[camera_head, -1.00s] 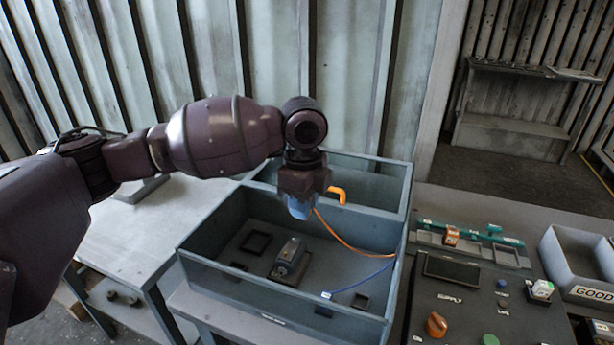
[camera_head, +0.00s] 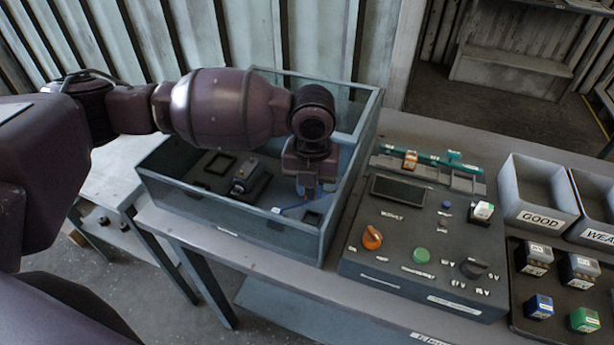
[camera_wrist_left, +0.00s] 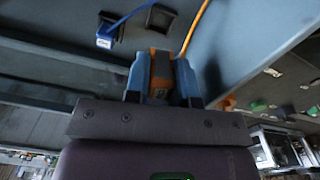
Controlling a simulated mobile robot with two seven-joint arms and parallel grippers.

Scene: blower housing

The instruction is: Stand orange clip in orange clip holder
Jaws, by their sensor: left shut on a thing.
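My left gripper (camera_head: 308,190) is low inside the right part of the grey-blue open box (camera_head: 230,233). In the left wrist view its blue fingers (camera_wrist_left: 161,80) are shut on the orange clip (camera_wrist_left: 160,68), held between them. An orange cable (camera_wrist_left: 195,28) runs beside the clip. In the head view the gripper hides the clip. A dark square socket (camera_wrist_left: 158,18) shows beyond the fingertips in the wrist view, and a dark socket (camera_head: 312,218) shows below the gripper in the head view. I cannot tell which socket is the orange clip holder. My right gripper is not in view.
A grey block (camera_head: 243,177) stands left in the box. The box walls rise close around the gripper. A control panel (camera_head: 400,245) stands right of the box.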

